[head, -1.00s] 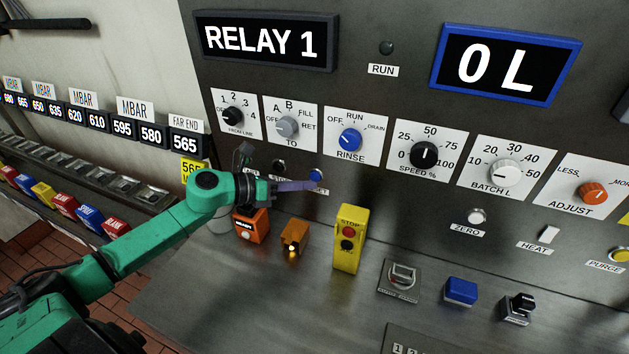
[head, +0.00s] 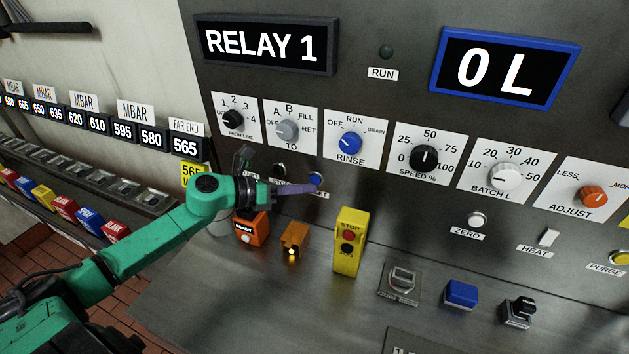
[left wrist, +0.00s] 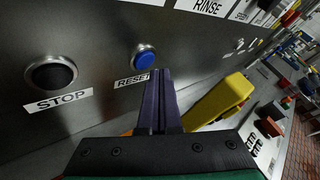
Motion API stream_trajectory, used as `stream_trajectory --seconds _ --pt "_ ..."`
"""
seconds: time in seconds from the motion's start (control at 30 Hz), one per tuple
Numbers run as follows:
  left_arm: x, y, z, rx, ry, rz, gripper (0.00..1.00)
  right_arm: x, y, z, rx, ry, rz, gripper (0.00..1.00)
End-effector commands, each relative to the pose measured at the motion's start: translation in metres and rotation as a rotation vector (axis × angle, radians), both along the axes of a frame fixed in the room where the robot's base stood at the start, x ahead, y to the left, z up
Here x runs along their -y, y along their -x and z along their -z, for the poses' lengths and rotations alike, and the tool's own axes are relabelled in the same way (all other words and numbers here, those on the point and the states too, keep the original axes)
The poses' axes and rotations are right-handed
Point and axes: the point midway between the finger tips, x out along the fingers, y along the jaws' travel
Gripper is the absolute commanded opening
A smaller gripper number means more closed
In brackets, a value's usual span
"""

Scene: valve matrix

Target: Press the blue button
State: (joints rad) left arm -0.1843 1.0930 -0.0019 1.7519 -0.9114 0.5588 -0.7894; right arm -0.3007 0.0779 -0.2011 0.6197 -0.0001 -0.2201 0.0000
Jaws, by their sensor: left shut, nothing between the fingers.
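The small round blue button (head: 316,178) sits on the grey panel, above a label partly hidden by my gripper in the head view. In the left wrist view the blue button (left wrist: 144,56) shows whole, with a RESET label below it. My left gripper (head: 314,188) is shut and empty, its purple fingers pointing at the panel just below the button. In the left wrist view the closed fingertips (left wrist: 158,72) are just below and right of the button, over the end of its label. I cannot tell whether they touch the panel. My right gripper is not in view.
A black STOP button (left wrist: 52,75) is left of the blue one. Below stand an orange box (head: 294,238) and a yellow STOP box (head: 349,240). A blue rinse knob (head: 350,142) is above. A blue block (head: 460,292) sits on the ledge to the right.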

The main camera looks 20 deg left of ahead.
Motion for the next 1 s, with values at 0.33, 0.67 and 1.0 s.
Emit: stream_trajectory --seconds 0.33,0.67,1.0 --pt "0.0 0.0 0.0 0.0 0.0 0.0 0.0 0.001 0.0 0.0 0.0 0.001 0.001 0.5" --pt "0.0 0.0 0.0 0.0 0.0 0.0 0.0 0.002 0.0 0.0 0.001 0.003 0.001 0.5" --pt "0.0 -0.009 0.001 0.001 -0.001 0.0 0.0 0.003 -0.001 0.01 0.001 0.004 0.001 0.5"
